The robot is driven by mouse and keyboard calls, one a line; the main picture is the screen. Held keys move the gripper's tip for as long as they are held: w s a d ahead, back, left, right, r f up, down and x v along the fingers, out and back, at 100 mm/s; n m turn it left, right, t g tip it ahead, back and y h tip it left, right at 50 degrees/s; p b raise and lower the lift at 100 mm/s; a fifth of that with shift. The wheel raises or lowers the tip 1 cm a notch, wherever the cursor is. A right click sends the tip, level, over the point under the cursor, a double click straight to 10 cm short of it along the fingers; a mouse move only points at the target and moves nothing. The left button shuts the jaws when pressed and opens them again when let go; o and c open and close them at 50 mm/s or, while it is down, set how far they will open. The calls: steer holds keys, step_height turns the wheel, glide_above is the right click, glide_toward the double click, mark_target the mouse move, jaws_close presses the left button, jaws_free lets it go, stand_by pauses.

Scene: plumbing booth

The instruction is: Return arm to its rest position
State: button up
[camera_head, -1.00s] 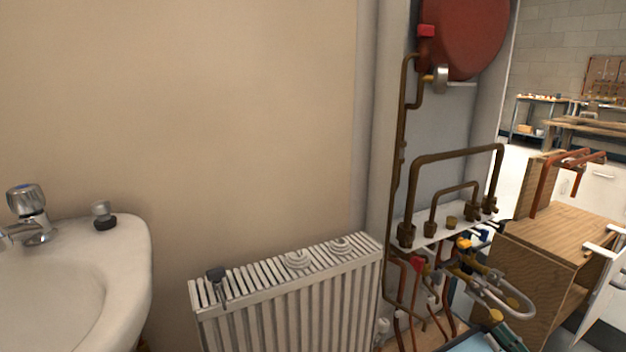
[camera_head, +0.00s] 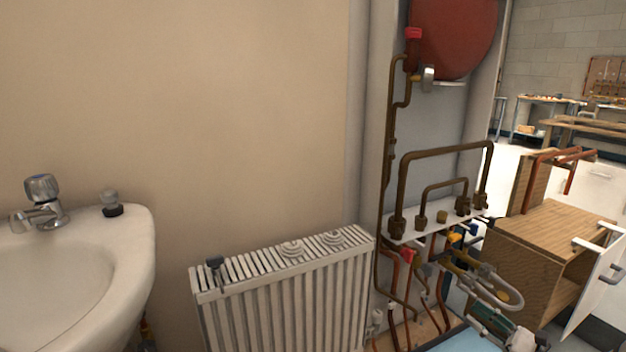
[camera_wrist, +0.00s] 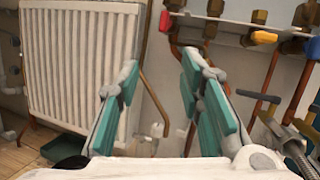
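My gripper (camera_wrist: 160,68) shows in the wrist view as two teal fingers with grey joints. The fingers stand apart with nothing between them. Beyond them are the white radiator (camera_wrist: 82,62) and the copper pipes under a white shelf. My arm does not show clearly in the head view. A teal and grey item (camera_head: 497,326) is at the bottom right there, partly cut off, and I cannot tell whether it is part of my gripper or a tool.
A white sink (camera_head: 140,250) with a tap (camera_head: 42,190) is at left. The radiator (camera_head: 290,300) stands by the wall. Brown pipes (camera_head: 440,155) and a red tank (camera_head: 455,35) are right of it. A wooden cabinet (camera_head: 540,235) with an open white door (camera_head: 597,275) is at right.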

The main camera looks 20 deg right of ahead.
steer(key=w+a+r+n+g+y, duration=0.3)
steer(key=a+r+n+g, duration=0.25)
steer(key=a+r, duration=0.2)
steer(key=w+a+r+n+g+y, duration=0.35)
steer(key=a+r+n+g, duration=0.2)
steer(key=a, duration=0.35)
steer(key=s+a+r+n+g+h, duration=0.1)
steer(key=s+a+r+n+g, duration=0.2)
steer(key=a, duration=0.4)
steer(key=a+r+n+g+h, duration=0.2)
steer(key=a+r+n+g, duration=0.1)
steer(key=a+r+g, duration=0.4)
steer(key=s+a+r+n+g+h, duration=0.1)
steer(key=s+a+r+n+h, duration=0.15)
steer(key=s+a, duration=0.35)
steer(key=s+a+r+n+h, duration=0.2)
steer(key=s+a+n+h, duration=0.15)
steer(key=s+a, duration=0.25)
steer(key=s+n+t+h, duration=0.2)
steer(key=s+n+h, duration=0.4)
steer(key=s, duration=0.8)
step_height(320, 180, up, 37)
steer(key=t+p, duration=0.4)
steer(key=p, duration=3.1)
steer(key=shift+d+f+n+t+p, duration=0.15)
steer(key=shift+n+t+p, duration=0.15)
steer(key=shift+n+p, duration=0.1)
